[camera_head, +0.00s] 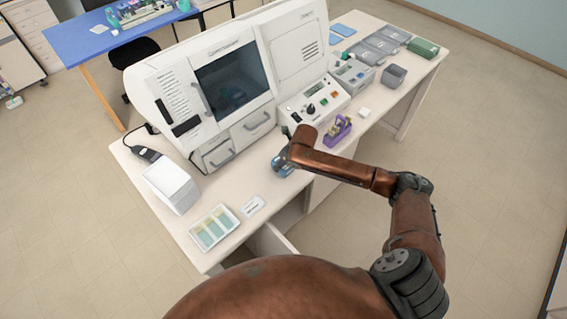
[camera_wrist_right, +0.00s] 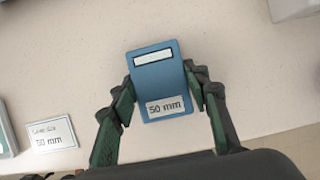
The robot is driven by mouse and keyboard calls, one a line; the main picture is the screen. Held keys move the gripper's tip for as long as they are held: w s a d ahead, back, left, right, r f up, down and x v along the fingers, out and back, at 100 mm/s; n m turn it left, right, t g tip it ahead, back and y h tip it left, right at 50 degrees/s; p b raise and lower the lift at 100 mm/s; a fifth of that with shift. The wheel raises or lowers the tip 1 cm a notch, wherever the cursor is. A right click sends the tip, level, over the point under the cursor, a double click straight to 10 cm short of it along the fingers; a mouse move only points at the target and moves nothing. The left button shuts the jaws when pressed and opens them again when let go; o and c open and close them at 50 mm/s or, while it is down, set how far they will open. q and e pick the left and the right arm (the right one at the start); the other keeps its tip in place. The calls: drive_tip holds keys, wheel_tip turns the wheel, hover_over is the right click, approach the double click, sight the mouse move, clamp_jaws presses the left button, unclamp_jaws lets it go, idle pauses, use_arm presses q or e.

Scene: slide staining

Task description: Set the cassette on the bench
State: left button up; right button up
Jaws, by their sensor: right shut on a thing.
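The blue cassette (camera_wrist_right: 158,78) has a white strip near one end and a "50 mm" label at the other. My right gripper (camera_wrist_right: 160,92) is shut on it, with a finger on each long side. In the head view the cassette (camera_head: 281,166) shows partly under my right arm, over the front part of the bench (camera_head: 232,180). I cannot tell whether it touches the bench top. My left gripper is not in view.
A printed "50 mm" card (camera_wrist_right: 52,136) lies left of the cassette; it also shows in the head view (camera_head: 253,206). A slide tray (camera_head: 214,228) and white box (camera_head: 171,187) stand further left. A large machine (camera_head: 232,85) stands behind. A purple holder (camera_head: 337,131) is to the right.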

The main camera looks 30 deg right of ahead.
drive_tip(key=o, duration=1.3)
drive_tip(key=shift+f, duration=0.1)
drive_tip(key=b+v, duration=0.1)
drive_tip(key=v, duration=1.1)
